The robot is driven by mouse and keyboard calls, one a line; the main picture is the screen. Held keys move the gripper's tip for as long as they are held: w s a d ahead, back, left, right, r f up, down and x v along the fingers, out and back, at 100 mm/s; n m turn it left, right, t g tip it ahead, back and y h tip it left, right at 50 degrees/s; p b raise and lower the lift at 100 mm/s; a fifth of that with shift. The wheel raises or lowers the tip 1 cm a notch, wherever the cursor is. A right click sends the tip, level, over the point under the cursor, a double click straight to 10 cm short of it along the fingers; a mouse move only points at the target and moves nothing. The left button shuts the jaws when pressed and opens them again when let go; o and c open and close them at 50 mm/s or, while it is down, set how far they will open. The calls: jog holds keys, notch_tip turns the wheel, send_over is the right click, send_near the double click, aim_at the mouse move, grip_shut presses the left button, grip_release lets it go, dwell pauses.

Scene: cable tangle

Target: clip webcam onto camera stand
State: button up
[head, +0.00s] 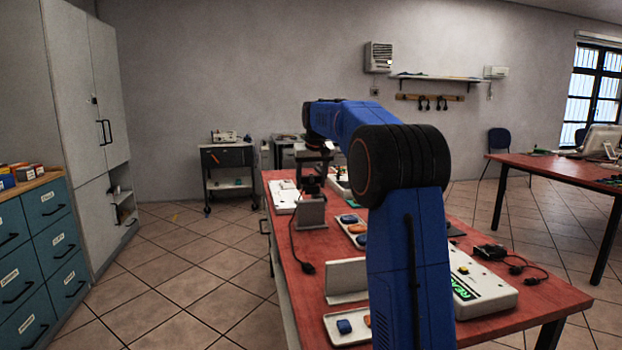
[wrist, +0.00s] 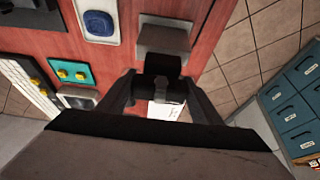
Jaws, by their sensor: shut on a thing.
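My gripper (wrist: 160,84) is shut on the black webcam (wrist: 164,88), which sits between its two fingers in the wrist view. The grey camera stand (wrist: 163,38) is just beyond the webcam there, and the webcam's black upper part overlaps its near edge. In the head view the webcam (head: 312,184) is at the top of the grey stand (head: 311,213), under my wrist. I cannot tell whether they touch. A dark cable (head: 291,238) hangs from there down to a plug on the red table. My arm hides part of the table.
On the red table (head: 300,290) are a grey angled plate (head: 346,278), a tray with a blue piece (head: 344,326), a white box with green lettering (head: 485,290) and a black adapter (head: 488,252). A teal plate with yellow knobs (wrist: 72,72) lies left in the wrist view.

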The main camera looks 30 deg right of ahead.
aim_at(311, 201)
jog(key=shift+f, duration=2.1)
jog(key=shift+s+a+f, duration=0.1)
jog(key=shift+s+f, duration=0.05)
jog(key=shift+f, duration=0.45)
jog(key=shift+s+a+f, duration=0.1)
jog(key=shift+s+f, duration=0.05)
jog(key=shift+f, duration=0.45)
dwell(0.4)
jog(key=o, duration=1.1)
jog(key=shift+o, duration=0.7)
jog(key=v, duration=1.9)
jog(key=shift+r+t, duration=0.3)
jog(key=shift+r, duration=0.2)
jog(key=shift+w+d, duration=0.1)
